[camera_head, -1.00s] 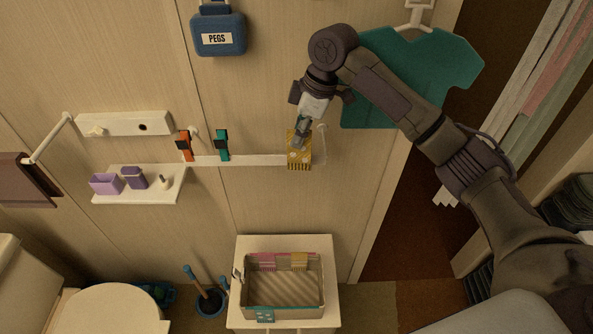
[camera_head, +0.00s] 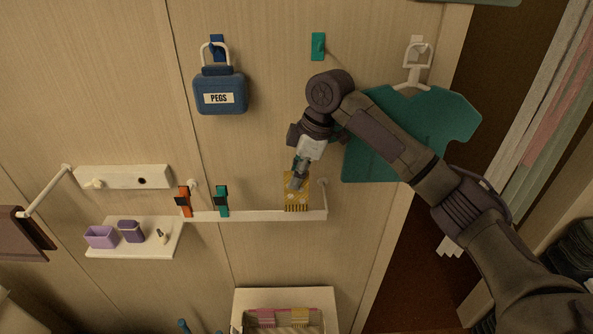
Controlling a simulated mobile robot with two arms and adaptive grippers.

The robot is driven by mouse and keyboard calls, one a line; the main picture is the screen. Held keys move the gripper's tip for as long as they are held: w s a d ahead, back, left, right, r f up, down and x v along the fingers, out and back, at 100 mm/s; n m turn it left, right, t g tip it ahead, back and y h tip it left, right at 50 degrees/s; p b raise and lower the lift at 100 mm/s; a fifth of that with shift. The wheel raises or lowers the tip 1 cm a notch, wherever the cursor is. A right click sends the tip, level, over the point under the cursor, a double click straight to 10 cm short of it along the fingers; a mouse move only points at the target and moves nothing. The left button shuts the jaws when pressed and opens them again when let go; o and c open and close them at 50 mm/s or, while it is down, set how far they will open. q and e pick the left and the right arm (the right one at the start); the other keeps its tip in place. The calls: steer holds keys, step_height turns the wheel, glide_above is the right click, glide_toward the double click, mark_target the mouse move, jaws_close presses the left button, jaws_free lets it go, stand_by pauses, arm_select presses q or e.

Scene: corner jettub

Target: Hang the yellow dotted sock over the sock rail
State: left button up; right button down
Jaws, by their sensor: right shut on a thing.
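The yellow dotted sock (camera_head: 296,200) hangs from my right gripper (camera_head: 298,182), which is shut on its upper part. The fringed lower edge of the sock is at or just above the right part of the white sock rail (camera_head: 255,216) in the picture. I cannot tell whether they touch or how far in front of the rail the sock is. The rail runs along the panelled wall and has an upright end at the right. My left gripper is not in view.
An orange clip (camera_head: 185,202) and a teal clip (camera_head: 222,201) sit on the rail's left part. A blue PEGS bag (camera_head: 220,94) and a teal shirt (camera_head: 412,133) hang above. A shelf (camera_head: 130,248) with purple containers is left; a basket (camera_head: 283,316) is below.

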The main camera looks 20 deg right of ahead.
mark_target(296, 211)
steer(key=shift+s+f, duration=0.2)
steer(key=shift+f, duration=0.95)
steer(key=shift+w+f+b, duration=0.1)
steer(key=shift+f+b, duration=0.85)
steer(key=shift+f, duration=3.55)
